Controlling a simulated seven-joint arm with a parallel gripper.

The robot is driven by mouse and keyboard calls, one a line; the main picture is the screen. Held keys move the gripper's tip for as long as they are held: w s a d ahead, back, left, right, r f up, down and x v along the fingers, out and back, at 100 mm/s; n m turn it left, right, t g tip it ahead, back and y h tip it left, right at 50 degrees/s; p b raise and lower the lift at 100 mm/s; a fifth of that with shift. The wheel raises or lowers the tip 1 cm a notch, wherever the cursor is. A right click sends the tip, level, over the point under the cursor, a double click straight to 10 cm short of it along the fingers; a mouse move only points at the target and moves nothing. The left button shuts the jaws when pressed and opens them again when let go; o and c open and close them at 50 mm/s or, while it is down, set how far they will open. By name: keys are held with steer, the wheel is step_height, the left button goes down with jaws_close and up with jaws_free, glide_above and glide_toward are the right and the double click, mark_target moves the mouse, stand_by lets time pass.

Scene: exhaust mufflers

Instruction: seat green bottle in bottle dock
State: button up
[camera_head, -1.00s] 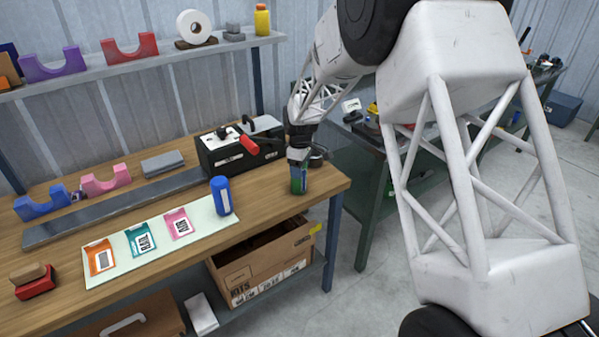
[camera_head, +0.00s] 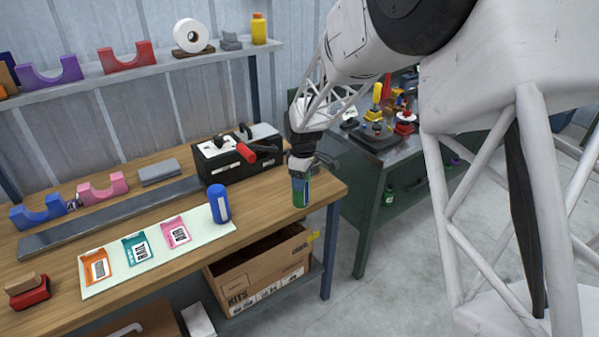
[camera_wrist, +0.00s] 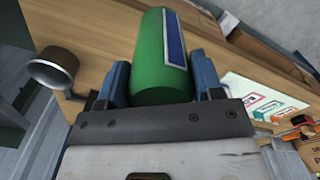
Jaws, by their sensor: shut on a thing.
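The green bottle (camera_head: 300,193) with a blue label is in my gripper (camera_head: 301,172), over the right end of the wooden bench in the head view. In the wrist view, the bottle (camera_wrist: 150,55) lies between both blue fingers of my gripper (camera_wrist: 162,78), which is shut on it. I cannot tell whether its base touches the bench. A round, hollow metal cup (camera_wrist: 52,68), which looks like the bottle dock, is left of the bottle in the wrist view, apart from it. In the head view it is mostly hidden behind my gripper.
A blue bottle (camera_head: 220,204) stands on a pale mat (camera_head: 205,235) with several coloured cards. A black box with a red-handled clamp (camera_head: 235,158) stands behind. A green cabinet (camera_head: 385,155) carries tools at right. An open carton (camera_head: 262,272) sits below the bench.

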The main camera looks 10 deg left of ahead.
steer(key=s+d, duration=0.3)
steer(key=s, duration=0.5)
steer(key=shift+d+r, duration=0.15)
steer(key=shift+r, duration=0.25)
steer(key=shift+w, duration=0.1)
stand_by(0.4)
steer(key=w+d+f+m, duration=0.4)
steer(key=w+d+f, duration=0.15)
steer(key=f, duration=0.35)
steer(key=w+d+f+m, duration=0.3)
steer(key=w+d+f, duration=0.25)
steer(key=f, duration=0.25)
steer(key=w+d+f+m, duration=0.1)
steer(key=d+f+m, duration=0.3)
steer(key=d+f, duration=0.4)
steer(key=w+d+f+m, duration=0.1)
steer(key=d+f+m, duration=0.3)
steer(key=d+f, duration=0.4)
steer(key=shift+w+d+f+m, duration=0.2)
steer(key=shift+f+m, duration=0.2)
steer(key=shift+f, duration=2.2)
steer(key=shift+d, duration=0.1)
